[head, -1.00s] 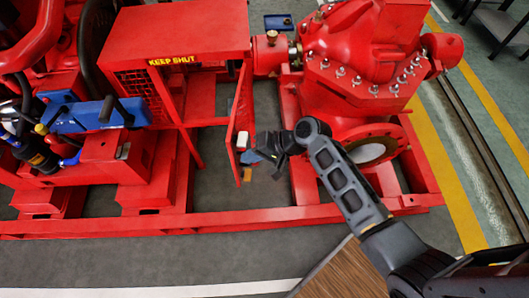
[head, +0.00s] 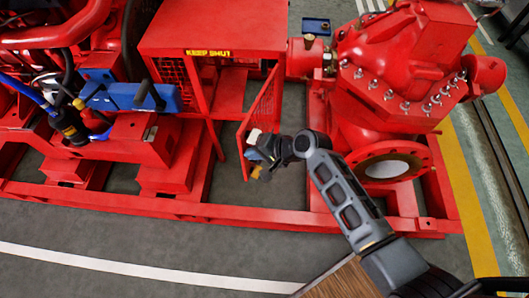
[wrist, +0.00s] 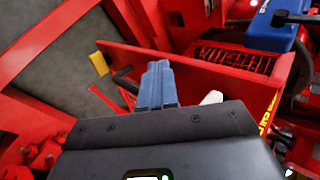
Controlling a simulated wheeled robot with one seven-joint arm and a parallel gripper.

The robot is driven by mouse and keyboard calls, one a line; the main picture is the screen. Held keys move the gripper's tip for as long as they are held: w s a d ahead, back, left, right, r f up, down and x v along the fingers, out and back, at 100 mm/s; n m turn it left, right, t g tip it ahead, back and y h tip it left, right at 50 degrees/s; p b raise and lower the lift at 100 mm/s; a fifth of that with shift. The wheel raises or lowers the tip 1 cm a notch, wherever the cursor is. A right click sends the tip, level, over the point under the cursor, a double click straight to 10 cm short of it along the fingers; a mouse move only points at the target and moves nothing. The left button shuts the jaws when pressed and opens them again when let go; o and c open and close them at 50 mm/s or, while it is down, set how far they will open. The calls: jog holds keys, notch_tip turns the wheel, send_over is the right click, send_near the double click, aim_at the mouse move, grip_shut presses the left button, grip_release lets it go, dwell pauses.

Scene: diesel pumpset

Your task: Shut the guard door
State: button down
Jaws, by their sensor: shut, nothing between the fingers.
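The red guard housing (head: 212,32) carries a yellow KEEP SHUT label (head: 208,53). A white block-like handle (head: 254,136) is near the door's free edge; a white piece, likely the same handle, shows in the wrist view (wrist: 211,98). My gripper (head: 254,156) is at the door's right face, just below the handle; contact is unclear. In the wrist view its blue fingers (wrist: 157,84) are together and empty.
The red pump (head: 400,70) and its round flange (head: 390,166) stand right of my arm. The red base frame rail (head: 180,207) runs in front. A blue engine part (head: 125,97) is left of the guard. A yellow piece (wrist: 98,63) shows near the fingers. Grey floor is open in front.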

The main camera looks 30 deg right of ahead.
jog(key=w+a+m+h+b, duration=0.2)
jog(key=w+b, duration=0.1)
jog(key=w, duration=0.6)
jog(key=w+a+m+t+h+b, duration=0.1)
jog(key=w+a+m+b, duration=0.1)
jog(key=w, duration=0.7)
jog(key=w+a+m+h+b, duration=0.2)
jog(key=w+m+b, duration=0.1)
jog(key=w, duration=0.6)
jog(key=shift+a+t+h+b, duration=0.3)
jog(key=shift+a+t+b, duration=0.1)
jog(key=shift+b, duration=0.1)
